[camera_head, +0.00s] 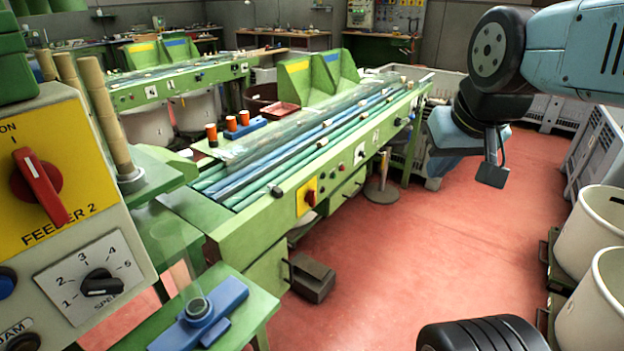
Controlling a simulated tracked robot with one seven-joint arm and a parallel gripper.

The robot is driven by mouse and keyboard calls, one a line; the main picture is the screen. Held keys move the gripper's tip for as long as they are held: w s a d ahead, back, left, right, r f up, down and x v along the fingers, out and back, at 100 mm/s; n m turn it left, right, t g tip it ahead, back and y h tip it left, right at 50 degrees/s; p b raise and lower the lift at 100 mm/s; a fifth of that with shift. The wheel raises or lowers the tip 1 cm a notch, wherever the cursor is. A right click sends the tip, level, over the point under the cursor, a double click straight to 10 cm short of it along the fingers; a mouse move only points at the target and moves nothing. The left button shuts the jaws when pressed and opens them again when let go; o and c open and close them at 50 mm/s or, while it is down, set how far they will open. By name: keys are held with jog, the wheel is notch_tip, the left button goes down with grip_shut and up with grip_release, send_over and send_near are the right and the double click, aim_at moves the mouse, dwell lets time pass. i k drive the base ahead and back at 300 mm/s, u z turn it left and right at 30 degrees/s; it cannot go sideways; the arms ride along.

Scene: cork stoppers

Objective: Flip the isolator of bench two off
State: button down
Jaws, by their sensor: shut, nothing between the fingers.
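A small yellow plate with a red switch handle (310,198) is on the front side of the middle green bench (262,222). It is too small to read its label or tell its setting. In the left foreground a larger red rotary handle (40,188) sits on a yellow plate marked "FEEDER 2" (75,190). This handle stands near upright, tilted, with its upper end close to the "ON" and "I" marks. No label naming bench two is readable. My gripper (491,172) hangs at the upper right, shut and empty, over the red floor and well apart from both switches.
A speed dial (101,283) and a blue clamp fixture (207,312) are at lower left. A dark box-like pedal (312,278) and a round-based stand (382,190) are beside the bench. White bins (597,235) line the right. The red floor between is clear.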

aim_at(310, 197)
jog(key=u, duration=0.05)
jog(key=i, duration=0.9)
jog(key=z, duration=0.1)
